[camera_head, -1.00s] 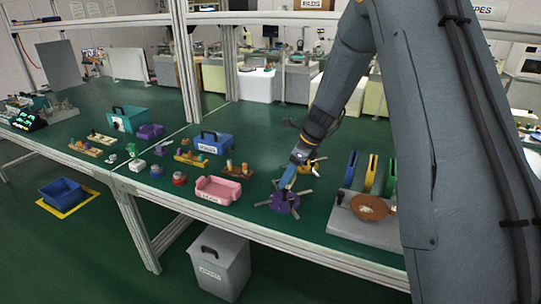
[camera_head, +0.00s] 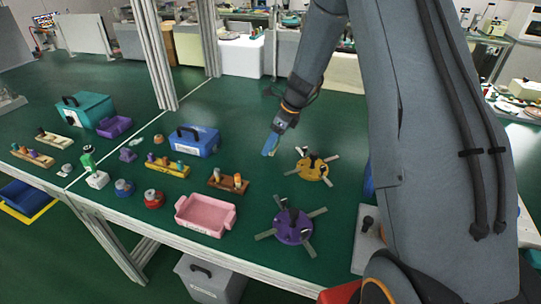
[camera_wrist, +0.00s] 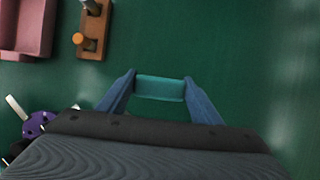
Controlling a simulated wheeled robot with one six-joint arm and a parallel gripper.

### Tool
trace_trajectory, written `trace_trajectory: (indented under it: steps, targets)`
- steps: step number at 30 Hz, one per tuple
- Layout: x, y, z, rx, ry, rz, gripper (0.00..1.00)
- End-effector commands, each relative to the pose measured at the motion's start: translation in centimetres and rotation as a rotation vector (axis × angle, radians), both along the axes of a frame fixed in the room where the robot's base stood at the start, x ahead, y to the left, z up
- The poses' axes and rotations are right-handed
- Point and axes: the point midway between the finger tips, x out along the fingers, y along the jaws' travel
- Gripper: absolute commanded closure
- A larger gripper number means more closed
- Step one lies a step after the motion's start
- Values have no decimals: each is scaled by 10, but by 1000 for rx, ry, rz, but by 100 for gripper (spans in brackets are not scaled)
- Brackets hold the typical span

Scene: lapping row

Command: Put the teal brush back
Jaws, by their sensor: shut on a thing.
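My gripper (camera_head: 270,147) is above the green bench, left of the yellow three-armed fixture (camera_head: 313,168). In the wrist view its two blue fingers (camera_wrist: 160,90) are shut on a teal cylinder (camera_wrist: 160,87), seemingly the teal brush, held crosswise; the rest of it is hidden. A brown wooden rack (camera_head: 225,186) holding orange- and grey-topped pieces stands to the left and nearer the front edge; it also shows in the wrist view (camera_wrist: 94,38). A yellow rack (camera_head: 168,170) with several coloured pieces stands farther left.
A pink tray (camera_head: 206,216) and a purple armed fixture (camera_head: 292,230) lie near the front edge. A blue toolbox (camera_head: 194,141) stands left of my gripper. The bench behind my gripper is clear.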

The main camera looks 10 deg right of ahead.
Motion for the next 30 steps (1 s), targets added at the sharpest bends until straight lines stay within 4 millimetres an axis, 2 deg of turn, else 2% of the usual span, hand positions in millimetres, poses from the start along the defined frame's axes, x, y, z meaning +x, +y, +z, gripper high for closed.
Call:
trace_trajectory:
  steps: [3, 10, 17, 29, 30]
  targets:
    - [0, 0, -17, 1, 1, 0, 62]
    - [0, 0, -33, 1, 1, -1, 62]
    - [0, 0, -63, 1, 1, -1, 62]
    - [0, 0, -70, 0, 0, 1, 62]
    - [0, 0, -69, -1, -1, 1, 36]
